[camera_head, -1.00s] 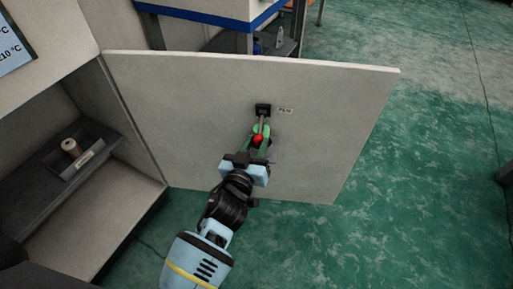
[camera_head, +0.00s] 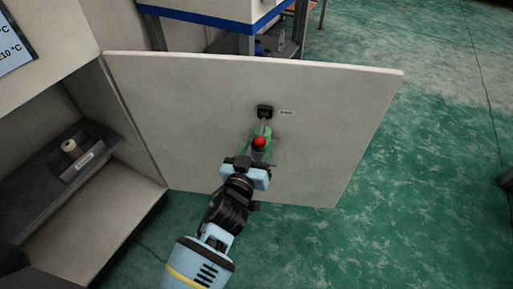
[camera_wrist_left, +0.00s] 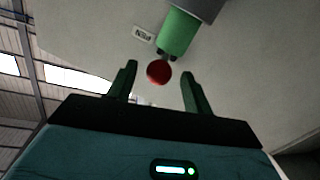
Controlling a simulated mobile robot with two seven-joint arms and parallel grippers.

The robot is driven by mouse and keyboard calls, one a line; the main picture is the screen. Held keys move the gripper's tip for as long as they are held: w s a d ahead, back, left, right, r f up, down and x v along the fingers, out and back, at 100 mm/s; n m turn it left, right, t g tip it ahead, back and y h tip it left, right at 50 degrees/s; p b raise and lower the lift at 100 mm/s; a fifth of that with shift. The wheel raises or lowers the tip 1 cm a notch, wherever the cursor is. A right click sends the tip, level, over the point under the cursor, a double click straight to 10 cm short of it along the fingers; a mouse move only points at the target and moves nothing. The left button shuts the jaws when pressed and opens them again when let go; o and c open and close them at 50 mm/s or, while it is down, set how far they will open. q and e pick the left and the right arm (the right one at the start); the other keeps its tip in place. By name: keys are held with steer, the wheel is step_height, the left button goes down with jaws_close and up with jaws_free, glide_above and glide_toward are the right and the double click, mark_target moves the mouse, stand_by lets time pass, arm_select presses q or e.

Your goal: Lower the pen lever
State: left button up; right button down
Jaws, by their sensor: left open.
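The pen lever is a thin rod with a red ball knob (camera_head: 259,142). It comes out of a black mount (camera_head: 265,111) on a pale panel, and in the head view its knob shows below the mount. My left gripper (camera_head: 262,137) has green fingers, is open and is at the knob. In the left wrist view the red ball (camera_wrist_left: 159,71) shows between the two spread fingertips of my left gripper (camera_wrist_left: 160,78), with a visible gap on each side. A green cylinder with a grey end (camera_wrist_left: 180,32) shows beyond the ball. My right gripper is not in view.
The pale panel (camera_head: 340,110) stands open, with a small label (camera_head: 287,113) beside the mount. At left, a cabinet holds a dark tray (camera_head: 95,165) with a pale roll (camera_head: 71,149). The green floor (camera_head: 440,190) to the right is mostly clear.

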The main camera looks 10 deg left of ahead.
arm_select(q)
steer(key=s+p, duration=0.1)
steer(key=s, duration=0.6)
steer(key=shift+s+a, duration=0.4)
steer(key=shift+a, duration=0.05)
stand_by(0.5)
